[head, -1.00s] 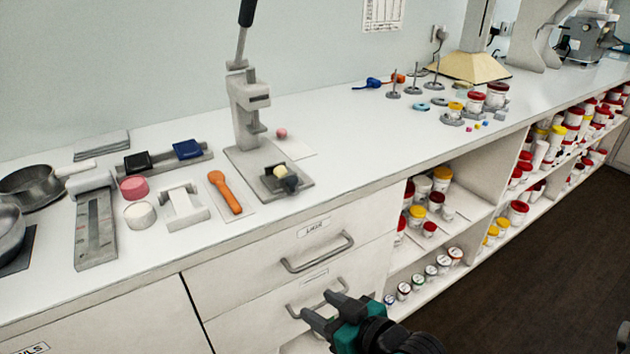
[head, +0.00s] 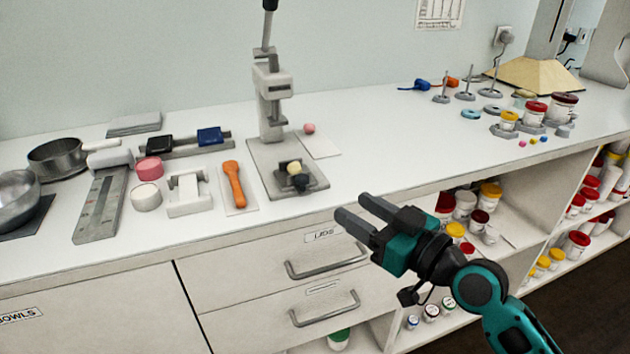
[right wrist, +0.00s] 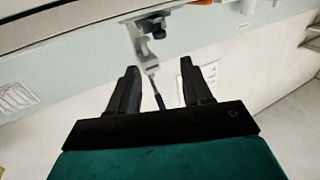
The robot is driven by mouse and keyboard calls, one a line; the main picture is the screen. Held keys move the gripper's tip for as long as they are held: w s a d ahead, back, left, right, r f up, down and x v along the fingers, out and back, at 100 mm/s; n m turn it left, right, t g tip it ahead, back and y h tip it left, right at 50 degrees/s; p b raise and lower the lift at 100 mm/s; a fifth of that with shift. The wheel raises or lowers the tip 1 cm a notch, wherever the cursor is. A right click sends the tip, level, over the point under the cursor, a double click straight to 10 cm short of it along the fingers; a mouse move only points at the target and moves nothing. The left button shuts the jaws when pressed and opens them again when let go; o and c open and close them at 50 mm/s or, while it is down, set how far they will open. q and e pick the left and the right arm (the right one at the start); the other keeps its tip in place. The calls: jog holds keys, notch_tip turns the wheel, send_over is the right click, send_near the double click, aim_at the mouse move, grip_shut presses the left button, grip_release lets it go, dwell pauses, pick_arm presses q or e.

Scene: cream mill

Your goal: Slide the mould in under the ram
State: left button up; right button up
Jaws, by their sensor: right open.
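The grey hand press (head: 272,90) stands on the counter with its lever up; its ram is raised over a flat base plate (head: 262,165). What looks like the mould (head: 308,185), a small dark grey block with a cream ball and a dark knob, sits at the front of the plate. It is in front of the ram, not under it. My right gripper (head: 352,207) is open and empty, in front of the counter edge, right of and lower than the mould. In the right wrist view the press (right wrist: 147,45) shows beyond the open fingers (right wrist: 158,68). My left gripper is not in view.
An orange-handled tool (head: 234,185) lies on a white sheet left of the press. Left are a white roller stand (head: 187,190), pots and pans. The counter right of the plate is clear.

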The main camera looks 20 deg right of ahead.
aim_at(307, 180)
jog(key=p+x, duration=0.1)
jog(key=x, duration=1)
jog(key=shift+w+a, duration=0.2)
jog(key=shift+w, duration=0.1)
grip_shut()
